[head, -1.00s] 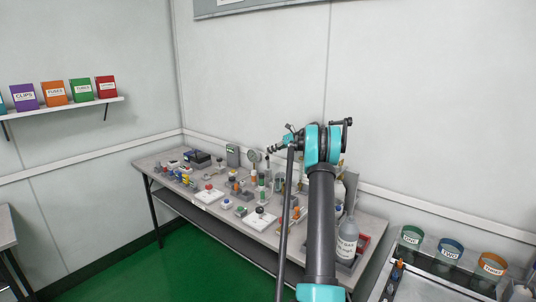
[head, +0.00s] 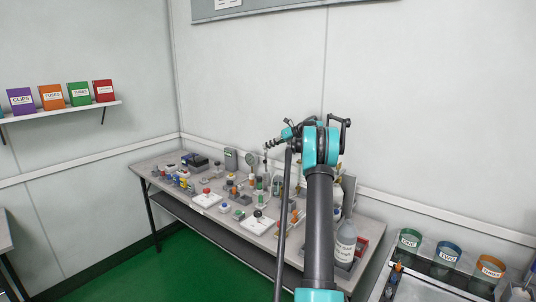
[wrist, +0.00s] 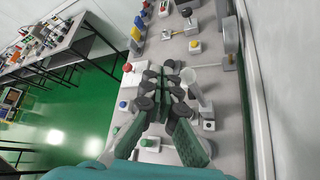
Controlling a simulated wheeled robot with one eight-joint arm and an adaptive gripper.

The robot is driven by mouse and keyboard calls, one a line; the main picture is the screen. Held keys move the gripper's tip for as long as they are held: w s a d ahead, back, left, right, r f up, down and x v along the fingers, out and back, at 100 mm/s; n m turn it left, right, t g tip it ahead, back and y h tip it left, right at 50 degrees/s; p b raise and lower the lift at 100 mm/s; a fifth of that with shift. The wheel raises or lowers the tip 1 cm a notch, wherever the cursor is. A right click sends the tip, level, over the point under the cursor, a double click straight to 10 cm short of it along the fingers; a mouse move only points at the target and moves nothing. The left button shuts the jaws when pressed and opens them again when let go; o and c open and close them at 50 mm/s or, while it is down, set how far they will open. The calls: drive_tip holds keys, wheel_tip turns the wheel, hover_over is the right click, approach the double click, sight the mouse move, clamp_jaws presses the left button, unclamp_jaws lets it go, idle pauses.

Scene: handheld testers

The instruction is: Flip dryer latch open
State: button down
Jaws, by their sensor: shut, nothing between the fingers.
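My gripper (wrist: 168,98) is shut and empty in the wrist view, with its dark pads together above the bench. In the head view my gripper (head: 268,144) shows small, at the end of the arm over the rear of the bench. A pale cylindrical fitting (wrist: 202,98) on a small base stands just right of the fingers, partly hidden by them. A pale round cup-like part (wrist: 207,75) is just beyond it. I cannot tell which device is the dryer, nor make out its latch.
The bench (head: 145,167) is crowded with small fixtures. A red button (wrist: 127,67) and a blue button (wrist: 122,104) lie left of my gripper. A yellow-marked block (wrist: 194,45) is farther off. The wall (wrist: 285,80) is close on the right. A bottle (head: 345,240) stands at the bench's right end.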

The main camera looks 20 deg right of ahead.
drive_tip(key=shift+r, duration=2.75)
drive_tip(key=s+a+f+n+g+h, duration=0.1)
drive_tip(key=s+a+f+n+h, duration=0.15)
drive_tip(key=s+a+n, duration=0.4)
drive_tip(key=s+a+f+n+h, duration=0.1)
drive_tip(key=s+a+f+n, duration=0.25)
drive_tip(key=s, duration=0.65)
drive_tip(key=s+a+f+n+g+h, duration=0.1)
drive_tip(key=s+a+f+n+h, duration=0.1)
drive_tip(key=s+a+n, duration=0.55)
drive_tip(key=s+f+n+h, duration=0.1)
drive_tip(key=s+f+n, duration=0.4)
drive_tip(key=s, duration=0.7)
drive_tip(key=s+d+f+n+h, duration=0.1)
drive_tip(key=s+f+n, duration=0.4)
drive_tip(key=s, duration=0.7)
drive_tip(key=s+d+f+n+h, duration=0.1)
drive_tip(key=s+f+n+h, duration=0.2)
drive_tip(key=s, duration=0.9)
wheel_tip(320, 180, down, 4)
drive_tip(key=shift+s+r+n, duration=0.25)
drive_tip(key=shift+s+n, duration=0.1)
drive_tip(key=shift+n, duration=0.6)
